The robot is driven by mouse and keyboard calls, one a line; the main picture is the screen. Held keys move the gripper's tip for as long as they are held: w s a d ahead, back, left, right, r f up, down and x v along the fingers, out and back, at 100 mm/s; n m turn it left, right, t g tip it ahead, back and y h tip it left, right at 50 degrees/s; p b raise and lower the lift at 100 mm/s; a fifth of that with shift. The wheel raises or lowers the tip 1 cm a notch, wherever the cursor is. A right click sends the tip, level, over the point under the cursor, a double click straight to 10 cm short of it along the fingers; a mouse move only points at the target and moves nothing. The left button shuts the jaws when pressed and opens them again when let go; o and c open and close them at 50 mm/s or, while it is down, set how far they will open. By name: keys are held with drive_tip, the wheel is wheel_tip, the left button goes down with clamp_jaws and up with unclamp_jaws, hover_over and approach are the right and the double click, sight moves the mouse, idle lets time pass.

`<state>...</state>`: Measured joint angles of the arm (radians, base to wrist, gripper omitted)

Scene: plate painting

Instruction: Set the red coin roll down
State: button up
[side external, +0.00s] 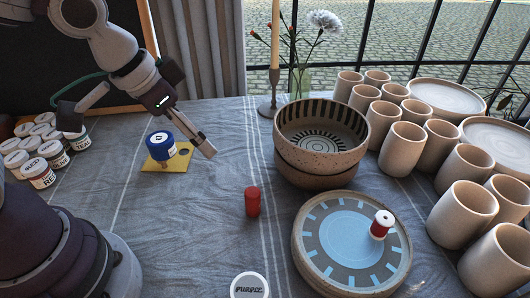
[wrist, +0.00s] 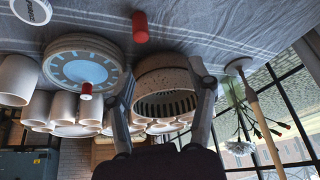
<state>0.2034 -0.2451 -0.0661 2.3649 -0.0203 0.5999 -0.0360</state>
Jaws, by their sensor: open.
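The red coin roll (side external: 252,202) appears to be the plain red cylinder standing upright on the grey cloth, left of the stacked plates. It also shows in the wrist view (wrist: 140,27), near the top edge. My gripper (side external: 207,149) is above the table, behind and left of the red roll in the side view, and apart from it. In the wrist view its two fingers (wrist: 163,88) are spread with nothing held between them. A red spool with a white top (side external: 381,225) stands on the upper blue-patterned plate (side external: 325,262).
Stacked speckled bowls (side external: 290,160) stand behind the plates. Several beige cups (side external: 403,147) line the right side. A blue-topped item (side external: 161,146) sits on a yellow card at left, near paint jars (side external: 38,172). A candlestick (side external: 273,90) stands behind.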

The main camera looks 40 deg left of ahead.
drive_tip(key=s+a+r+n+y, duration=0.1)
drive_tip(key=s+a+r+n, duration=0.1)
drive_tip(key=s+a, duration=0.3)
drive_tip(key=shift+s+a+r+n+t, duration=0.2)
drive_tip(key=shift+a+r+n+t, duration=0.15)
drive_tip(key=shift+r, duration=0.55)
drive_tip(key=shift+d, duration=0.1)
